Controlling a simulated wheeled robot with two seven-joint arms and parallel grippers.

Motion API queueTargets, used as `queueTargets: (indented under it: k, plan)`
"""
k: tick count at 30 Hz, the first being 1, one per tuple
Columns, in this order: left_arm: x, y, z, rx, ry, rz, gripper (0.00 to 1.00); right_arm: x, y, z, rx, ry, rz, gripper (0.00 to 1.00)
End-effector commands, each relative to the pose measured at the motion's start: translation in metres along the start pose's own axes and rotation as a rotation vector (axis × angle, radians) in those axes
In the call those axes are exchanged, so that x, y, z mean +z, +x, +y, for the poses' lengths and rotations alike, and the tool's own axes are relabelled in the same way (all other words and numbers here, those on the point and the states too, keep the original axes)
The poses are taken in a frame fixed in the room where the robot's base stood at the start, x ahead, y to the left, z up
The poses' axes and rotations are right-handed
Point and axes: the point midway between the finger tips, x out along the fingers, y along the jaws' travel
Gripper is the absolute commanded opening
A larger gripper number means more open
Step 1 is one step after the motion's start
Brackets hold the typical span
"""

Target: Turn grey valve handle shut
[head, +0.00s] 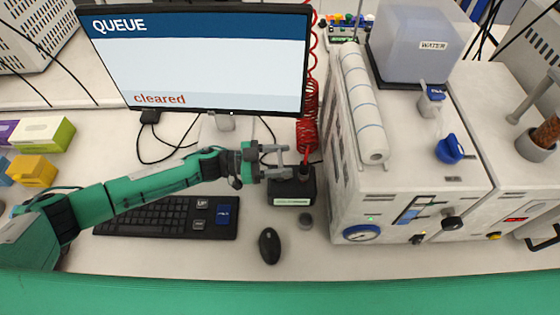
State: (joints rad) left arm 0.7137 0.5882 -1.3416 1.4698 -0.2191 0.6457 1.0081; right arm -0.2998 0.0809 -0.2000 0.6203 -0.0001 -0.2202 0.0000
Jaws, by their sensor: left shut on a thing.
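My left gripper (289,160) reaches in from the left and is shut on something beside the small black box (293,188). Its two grey fingers point right, one above the other, just above the box's top edge. What they hold is most likely the grey valve handle, but its shape and angle are hidden between the fingers. The black box has a pale label on its front, and a short fitting stands at its upper right, by the end of the red coiled hose (308,115). My right gripper is not in view.
A monitor (205,60) reading "QUEUE" and "cleared" stands behind the arm. A white reactor cabinet (410,200) stands close on the right.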

Motion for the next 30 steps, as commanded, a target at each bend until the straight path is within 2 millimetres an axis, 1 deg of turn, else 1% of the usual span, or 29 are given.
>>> queueTargets:
  k: [1, 9, 23, 24, 27, 30]
  plan:
    - [0.0006, 0.0002, -0.0021, 0.019, 0.004, 0.0, 0.35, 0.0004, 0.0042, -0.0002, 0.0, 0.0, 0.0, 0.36]
    - [-0.0007, 0.0005, -0.001, 0.092, 0.002, 0.002, 0.35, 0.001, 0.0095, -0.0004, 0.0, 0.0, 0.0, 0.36]
    - [-0.0013, 0.0007, -0.0004, 0.104, 0.001, 0.002, 0.35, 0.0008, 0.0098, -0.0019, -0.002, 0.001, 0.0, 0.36]
    - [-0.0013, 0.0007, -0.0004, 0.104, 0.001, 0.002, 0.62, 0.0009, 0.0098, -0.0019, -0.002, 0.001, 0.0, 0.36]
    - [-0.0011, 0.0007, -0.0003, 0.104, 0.001, 0.002, 0.8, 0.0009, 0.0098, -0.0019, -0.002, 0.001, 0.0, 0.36]
    - [-0.0008, 0.0007, -0.0001, 0.104, 0.001, 0.002, 0.8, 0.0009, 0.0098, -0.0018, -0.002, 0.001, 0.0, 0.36]
